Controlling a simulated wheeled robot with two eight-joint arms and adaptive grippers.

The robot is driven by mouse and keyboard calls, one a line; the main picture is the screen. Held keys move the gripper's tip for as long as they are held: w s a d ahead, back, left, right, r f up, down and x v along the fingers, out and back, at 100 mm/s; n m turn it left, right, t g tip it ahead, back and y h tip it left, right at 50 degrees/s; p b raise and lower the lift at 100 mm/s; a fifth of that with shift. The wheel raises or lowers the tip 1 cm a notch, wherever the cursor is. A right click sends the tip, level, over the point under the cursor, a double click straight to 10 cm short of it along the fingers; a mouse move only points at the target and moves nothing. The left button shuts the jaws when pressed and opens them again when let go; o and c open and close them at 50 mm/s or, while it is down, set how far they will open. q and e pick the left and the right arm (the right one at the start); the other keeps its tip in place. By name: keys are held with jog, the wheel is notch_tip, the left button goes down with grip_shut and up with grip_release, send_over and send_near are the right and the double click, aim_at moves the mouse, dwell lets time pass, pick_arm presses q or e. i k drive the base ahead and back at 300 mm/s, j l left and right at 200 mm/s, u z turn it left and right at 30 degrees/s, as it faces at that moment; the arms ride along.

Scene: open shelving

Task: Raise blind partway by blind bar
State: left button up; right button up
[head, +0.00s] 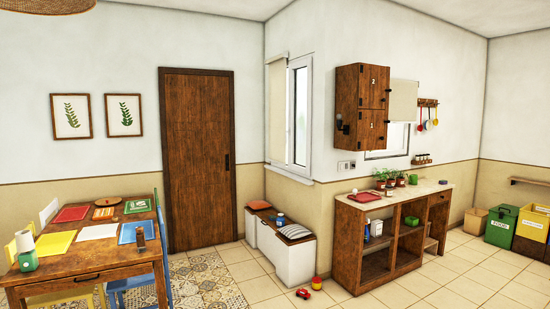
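A cream blind (404,101) hangs over the upper part of the small window (388,140) above the counter, just right of the wooden wall cabinet. Its lower edge is level with the lower part of that cabinet, and some glass shows below it. A second beige blind-like panel (277,112) hangs at the taller window (299,115) near the room corner, reaching down close to the sill. The bar at the bottom of either one is too small to make out. Neither of my grippers is in view.
A wooden counter with open shelves (345,240) stands below the small window, with potted plants on top. A white storage bench (292,258) is under the tall window. A red toy car (303,293) lies on the floor. A table (85,262) and chairs are left.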

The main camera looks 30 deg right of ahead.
aim_at(277, 154)
jog(key=i+l+z, duration=0.4)
jog(key=i, duration=0.5)
jog(key=i+z, duration=0.4)
jog(key=i, duration=2.95)
